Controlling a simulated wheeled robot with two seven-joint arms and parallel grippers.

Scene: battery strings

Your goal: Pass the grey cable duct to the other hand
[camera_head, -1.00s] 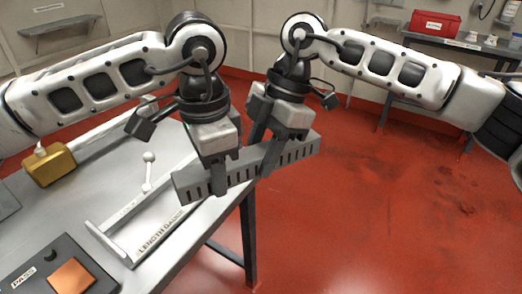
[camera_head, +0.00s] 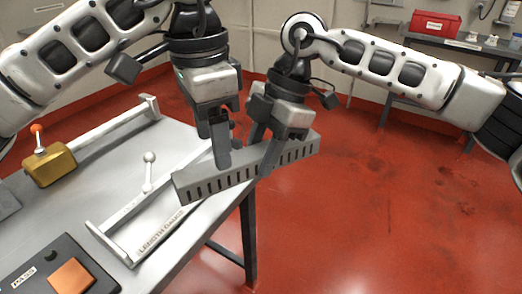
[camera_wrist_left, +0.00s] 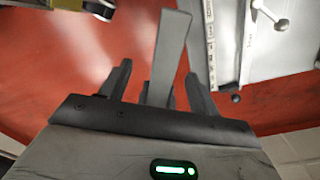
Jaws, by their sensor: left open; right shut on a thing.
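The grey cable duct (camera_head: 200,183), a long slotted bar, is held in the air beyond the right edge of the table, tilted up to the right. My right gripper (camera_head: 265,158) is shut on it right of its middle. My left gripper (camera_head: 222,160) is open just above the duct's left half, its near finger in front of or close to it; contact is unclear. In the left wrist view the duct (camera_wrist_left: 172,50) shows as a grey bar between the open fingers of my left gripper (camera_wrist_left: 158,85).
The grey table (camera_head: 190,265) holds a length gauge frame (camera_head: 160,235), a gold block with a red-tipped lever (camera_head: 50,165) and a dark pad marked PASS (camera_head: 45,270). A red box (camera_head: 435,24) stands on a far bench. The red floor at right is clear.

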